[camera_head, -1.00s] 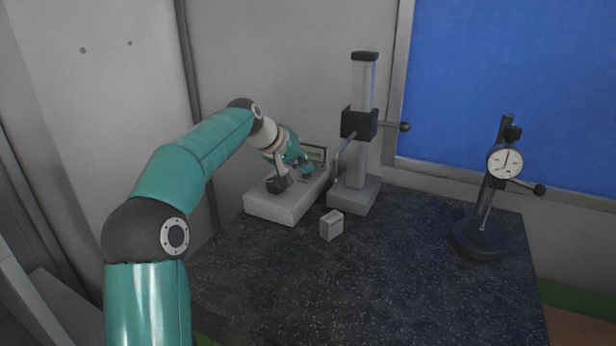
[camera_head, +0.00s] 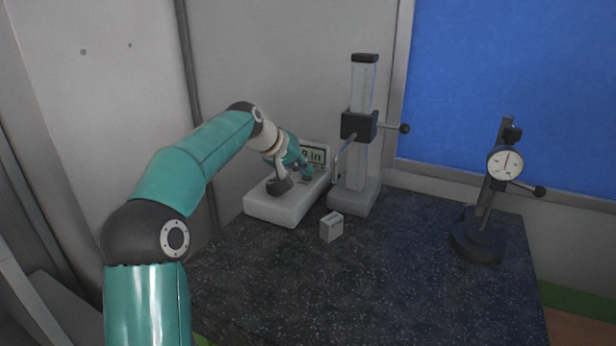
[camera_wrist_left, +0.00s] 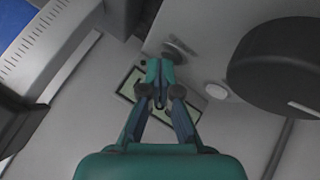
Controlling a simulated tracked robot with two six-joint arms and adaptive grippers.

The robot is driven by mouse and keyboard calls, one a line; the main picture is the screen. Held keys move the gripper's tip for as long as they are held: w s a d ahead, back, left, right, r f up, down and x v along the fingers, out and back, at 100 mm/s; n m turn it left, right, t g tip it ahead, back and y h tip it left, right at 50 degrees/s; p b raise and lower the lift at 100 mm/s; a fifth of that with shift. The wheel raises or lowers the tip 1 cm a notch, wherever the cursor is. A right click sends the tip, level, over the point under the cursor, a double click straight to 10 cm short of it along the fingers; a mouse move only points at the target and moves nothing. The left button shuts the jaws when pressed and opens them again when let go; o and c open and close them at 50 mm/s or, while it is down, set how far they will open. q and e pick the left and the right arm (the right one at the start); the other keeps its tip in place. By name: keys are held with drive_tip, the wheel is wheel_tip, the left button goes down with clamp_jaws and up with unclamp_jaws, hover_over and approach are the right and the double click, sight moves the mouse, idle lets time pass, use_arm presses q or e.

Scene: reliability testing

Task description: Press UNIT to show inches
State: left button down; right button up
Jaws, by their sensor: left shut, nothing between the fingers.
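The light grey display unit (camera_head: 284,205) sits at the back left of the dark granite table. Its screen (camera_head: 316,155) stands at the back, partly hidden by my gripper, and the visible part ends in "in". My left gripper (camera_head: 306,170) is shut and empty, low over the unit in front of the screen. In the left wrist view the shut fingers (camera_wrist_left: 160,70) lie across the screen (camera_wrist_left: 131,83). A dark round part (camera_wrist_left: 178,50) and a pale oval button (camera_wrist_left: 215,90) show beside them. I cannot tell whether the fingertips touch a key. My right gripper is out of view.
A height stand (camera_head: 360,130) with a dark clamp and side lever stands just right of the unit. A small grey block (camera_head: 331,226) lies in front. A dial gauge on a stand (camera_head: 505,163) is at the right. The table's (camera_head: 400,285) front middle is clear.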

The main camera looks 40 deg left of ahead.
sight(305, 178)
use_arm(q)
drive_tip(key=shift+r+p, duration=0.45)
drive_tip(key=shift+r, duration=0.2)
wheel_tip(305, 178, up, 5)
drive_tip(key=p, duration=0.5)
idle(0.7)
